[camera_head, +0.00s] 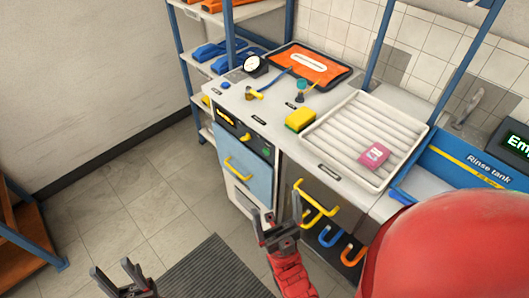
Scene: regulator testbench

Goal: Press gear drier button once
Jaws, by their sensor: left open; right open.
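The drier is a cabinet with a blue door (246,168) and a yellow handle, set under the white worktop. Its black control panel (233,124) carries a small display, a knob and a green round button (266,151) at the right end. My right gripper (278,214) is open and empty, below and in front of the panel, apart from the button in the picture. My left gripper (113,270) is open and empty low at the left, over the floor, far from the drier. Its arm is mostly out of the picture.
On the worktop (225,97) are a gauge (255,66), a yellow sponge (299,120) and a white ribbed tray (340,125) holding a pink box (374,156). A rinse tank (470,165) stands at the right. Coloured hooks (329,236) hang under the worktop.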

